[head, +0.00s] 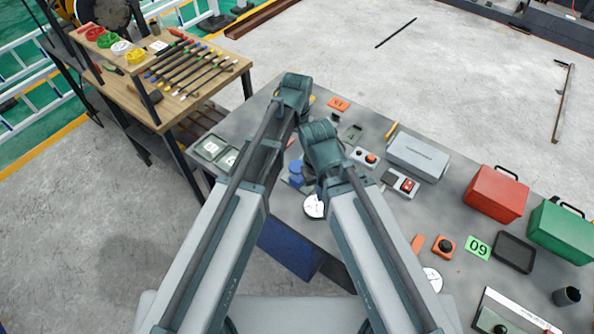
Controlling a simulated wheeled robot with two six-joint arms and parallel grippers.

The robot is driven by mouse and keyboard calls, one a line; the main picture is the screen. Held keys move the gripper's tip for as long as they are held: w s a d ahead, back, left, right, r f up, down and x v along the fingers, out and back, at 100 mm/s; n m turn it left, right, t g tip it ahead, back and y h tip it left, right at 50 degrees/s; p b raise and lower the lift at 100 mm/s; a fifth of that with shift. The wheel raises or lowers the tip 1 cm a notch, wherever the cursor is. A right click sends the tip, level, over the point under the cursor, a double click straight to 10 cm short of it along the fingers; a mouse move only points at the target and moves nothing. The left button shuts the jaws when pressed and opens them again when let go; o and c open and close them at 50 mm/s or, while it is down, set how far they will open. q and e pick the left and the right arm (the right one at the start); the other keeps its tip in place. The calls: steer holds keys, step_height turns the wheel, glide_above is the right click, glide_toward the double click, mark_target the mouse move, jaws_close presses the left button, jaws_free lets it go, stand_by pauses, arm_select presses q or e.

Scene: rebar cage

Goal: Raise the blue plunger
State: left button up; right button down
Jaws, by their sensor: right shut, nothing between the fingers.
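The blue plunger (296,168) stands on the grey table, just left of my right forearm. It shows as a small blue round top over a wider blue part, and its right side is partly covered. My right gripper (311,188) points down close beside the plunger's right side, mostly hidden under my own arm. It is shut with nothing in it, and I cannot tell whether it touches the plunger. My left arm reaches over the table to the left of the plunger. Its gripper is hidden behind the arm.
A white round dial (314,207) lies just below the right gripper. To the right are a grey box (418,157), a red switch box (404,184), a red case (496,194) and a green case (562,232). A wooden workbench (215,90) with tools stands at the upper left.

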mark_target(297, 166)
arm_select(q)
step_height(297, 166, down, 11)
steer(key=b, duration=1)
steer(key=shift+r, duration=0.1)
jaws_close()
